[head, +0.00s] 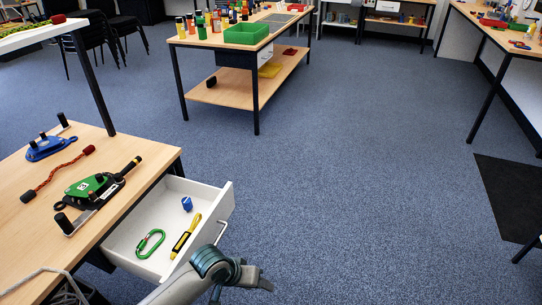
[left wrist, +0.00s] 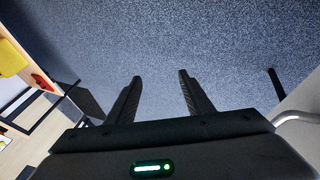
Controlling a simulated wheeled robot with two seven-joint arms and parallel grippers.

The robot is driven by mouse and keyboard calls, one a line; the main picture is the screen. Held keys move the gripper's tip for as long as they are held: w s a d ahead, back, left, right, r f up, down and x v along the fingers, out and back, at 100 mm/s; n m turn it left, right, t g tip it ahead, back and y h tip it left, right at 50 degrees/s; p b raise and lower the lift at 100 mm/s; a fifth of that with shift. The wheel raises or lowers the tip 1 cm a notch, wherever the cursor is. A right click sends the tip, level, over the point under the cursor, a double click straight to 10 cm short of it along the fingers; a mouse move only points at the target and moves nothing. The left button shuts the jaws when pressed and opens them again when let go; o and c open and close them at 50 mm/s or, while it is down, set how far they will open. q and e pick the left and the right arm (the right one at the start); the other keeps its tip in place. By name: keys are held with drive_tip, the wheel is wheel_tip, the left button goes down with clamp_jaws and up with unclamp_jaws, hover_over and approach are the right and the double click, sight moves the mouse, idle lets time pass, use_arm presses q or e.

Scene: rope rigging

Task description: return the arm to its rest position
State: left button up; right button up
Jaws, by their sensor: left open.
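My left arm (head: 185,285) comes in at the bottom of the head view, beside the open drawer (head: 226,205). In the left wrist view my left gripper (left wrist: 158,88) has its two dark fingers apart with nothing between them. Blue carpet lies beyond the fingertips. In the head view the gripper end is small, and its fingers are hard to make out. My right gripper is in neither view.
The drawer holds a green carabiner (head: 149,243), a yellow-and-black tool (head: 186,236) and a small blue item (head: 187,204). A green pulley (head: 92,186), a blue pulley (head: 45,148) and a red rope (head: 58,174) lie on the wooden table (head: 25,220).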

use_arm(q)
drive_tip(key=s+a+f+n+t, duration=0.15)
drive_tip(key=a+f, duration=0.25)
drive_tip(key=f, duration=0.8)
drive_tip(key=s+a+f+y, duration=0.1)
drive_tip(key=s+a+f, duration=0.2)
drive_tip(key=s+f, duration=0.2)
drive_tip(key=s+a+f+m+y+p, duration=0.1)
drive_tip(key=s+a+f, duration=0.3)
drive_tip(key=s, duration=0.5)
drive_tip(key=s+a+f+t+y, duration=0.1)
drive_tip(key=s+a+f, duration=0.3)
drive_tip(key=s+f, duration=0.4)
drive_tip(key=shift+f, duration=0.25)
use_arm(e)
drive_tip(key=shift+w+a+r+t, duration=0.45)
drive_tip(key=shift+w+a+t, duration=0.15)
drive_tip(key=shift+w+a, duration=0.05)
use_arm(q)
drive_tip(key=shift+s+m, duration=0.1)
drive_tip(key=shift+m, duration=0.15)
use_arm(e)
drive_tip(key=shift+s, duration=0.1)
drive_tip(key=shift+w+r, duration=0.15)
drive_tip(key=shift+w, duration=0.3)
